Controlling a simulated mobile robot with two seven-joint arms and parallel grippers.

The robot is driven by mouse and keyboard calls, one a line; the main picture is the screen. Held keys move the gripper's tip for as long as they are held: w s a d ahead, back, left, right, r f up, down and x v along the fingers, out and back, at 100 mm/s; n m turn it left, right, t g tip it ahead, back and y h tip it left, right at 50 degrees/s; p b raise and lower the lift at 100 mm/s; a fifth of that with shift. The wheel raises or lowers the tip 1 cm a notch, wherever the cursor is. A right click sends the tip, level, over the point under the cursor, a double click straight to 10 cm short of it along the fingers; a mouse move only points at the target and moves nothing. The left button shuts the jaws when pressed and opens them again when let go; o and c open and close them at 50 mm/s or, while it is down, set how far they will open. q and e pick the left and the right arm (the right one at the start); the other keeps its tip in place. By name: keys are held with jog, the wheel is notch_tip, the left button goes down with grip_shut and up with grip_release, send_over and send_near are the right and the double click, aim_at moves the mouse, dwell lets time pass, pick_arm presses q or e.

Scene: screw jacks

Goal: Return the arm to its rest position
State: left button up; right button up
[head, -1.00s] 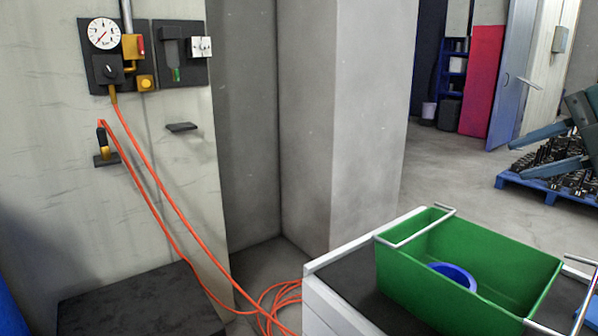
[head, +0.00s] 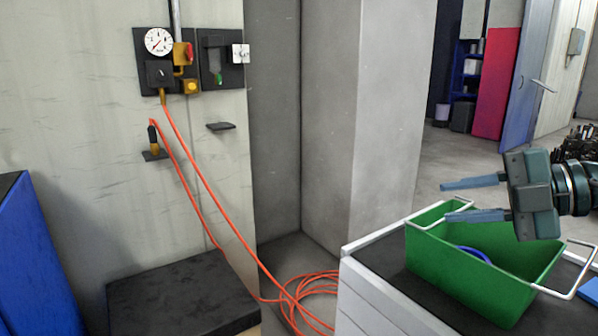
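My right gripper (head: 446,201) comes in from the right edge in the head view. Its two blue-grey fingers point left and are spread apart with nothing between them, so it is open and empty. It appears in front of and above the green bin (head: 485,275) on the workbench, and it hides part of the bin's far rim. I cannot tell its exact height over the bin. My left gripper is not in view.
The green bin has white handles and holds a blue ring (head: 473,253). It stands on a white-sided cart (head: 375,300) with a dark top. An orange hose (head: 200,192) hangs from a wall panel (head: 159,73) and coils on the floor. A black platform (head: 185,300) stands below.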

jog(key=a+f+y+p, duration=0.2)
jog(key=a+y, duration=0.2)
jog(key=a, duration=0.2)
notch_tip(320, 180, down, 13)
jog(key=a+m+t+h+p, duration=0.1)
jog(key=m+t+h+p, duration=0.7)
jog(key=m, duration=0.9)
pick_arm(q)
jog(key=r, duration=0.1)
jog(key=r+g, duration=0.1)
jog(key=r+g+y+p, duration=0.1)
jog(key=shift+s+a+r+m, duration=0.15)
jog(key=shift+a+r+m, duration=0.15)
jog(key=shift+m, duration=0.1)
pick_arm(e)
jog(key=s+a+f+m+g+h, duration=0.2)
jog(key=s+f+m, duration=0.1)
jog(key=s+f, duration=0.4)
jog(key=s+a+f+m+g+h, duration=0.2)
jog(key=s+f, duration=0.6)
jog(key=f, duration=0.4)
jog(key=shift+s+a+m+g+h, duration=0.25)
jog(key=shift+m+g, duration=0.25)
jog(key=shift+m, duration=0.4)
